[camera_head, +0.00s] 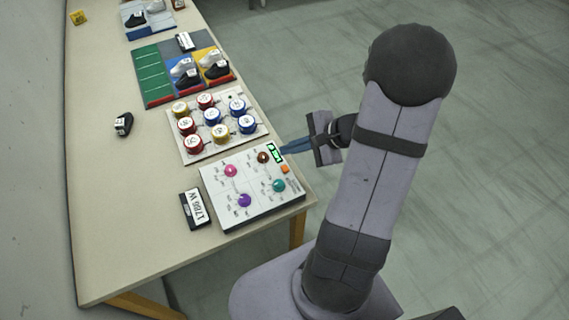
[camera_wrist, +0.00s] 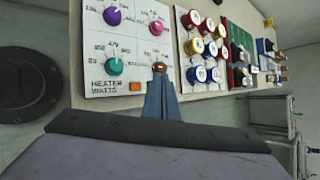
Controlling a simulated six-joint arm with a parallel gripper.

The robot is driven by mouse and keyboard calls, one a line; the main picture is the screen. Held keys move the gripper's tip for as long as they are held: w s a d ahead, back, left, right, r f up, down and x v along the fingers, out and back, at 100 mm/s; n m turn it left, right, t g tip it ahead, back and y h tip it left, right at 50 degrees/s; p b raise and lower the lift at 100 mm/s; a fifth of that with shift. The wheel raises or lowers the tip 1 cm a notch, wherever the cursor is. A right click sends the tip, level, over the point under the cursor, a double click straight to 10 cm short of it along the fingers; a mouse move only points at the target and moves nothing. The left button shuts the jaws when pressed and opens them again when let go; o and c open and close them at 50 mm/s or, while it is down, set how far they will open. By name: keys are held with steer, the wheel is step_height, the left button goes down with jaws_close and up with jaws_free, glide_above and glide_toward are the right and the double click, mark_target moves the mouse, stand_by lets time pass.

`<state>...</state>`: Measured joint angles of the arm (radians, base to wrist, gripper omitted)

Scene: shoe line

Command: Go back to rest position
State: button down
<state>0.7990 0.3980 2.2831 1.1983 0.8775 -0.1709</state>
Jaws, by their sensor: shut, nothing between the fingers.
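My gripper (camera_head: 286,150) is shut and empty, with its blue fingers pointing left over the right edge of a white control panel. In the wrist view its fingertips (camera_wrist: 160,72) are together, close to a brown knob (camera_wrist: 159,67) on the panel (camera_wrist: 133,80). I cannot tell whether they touch it. In the head view the brown knob (camera_head: 263,157) sits beside a small green display (camera_head: 274,152). The panel also has a pink knob (camera_head: 231,170), a purple knob (camera_head: 244,200), a teal knob (camera_head: 279,185) and an orange button (camera_head: 285,169).
A board of red, yellow and blue round caps (camera_head: 194,156) lies behind the panel. Beyond are a green mat (camera_head: 152,76) and trays with shoes (camera_head: 187,74). A lone dark shoe (camera_head: 123,124) and a label block (camera_head: 195,208) lie left. Floor right of the table (camera_head: 130,235) is clear.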

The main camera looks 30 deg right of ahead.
stand_by(0.5)
steer(key=s+f+g, duration=0.1)
steer(key=s, duration=0.1)
steer(key=s+f+n+g, duration=0.1)
steer(key=s+f, duration=0.1)
steer(key=s, duration=0.1)
steer(key=s+a+f+n+g, duration=0.1)
steer(key=s, duration=0.2)
steer(key=shift+a+f+g, duration=0.1)
steer(key=shift+f+g, duration=0.05)
steer(key=shift+g, duration=0.25)
steer(key=s+n+g+h, duration=0.35)
steer(key=s+n, duration=0.25)
steer(key=s, duration=0.3)
steer(key=w+a+r+n+h, duration=0.2)
steer(key=a+r+n, duration=0.3)
steer(key=a+n, duration=0.4)
steer(key=shift+w+a+r+n+h, duration=0.15)
steer(key=shift+w+r+n+h, duration=0.2)
steer(key=shift+w+n, duration=0.5)
steer(key=shift+t, duration=0.25)
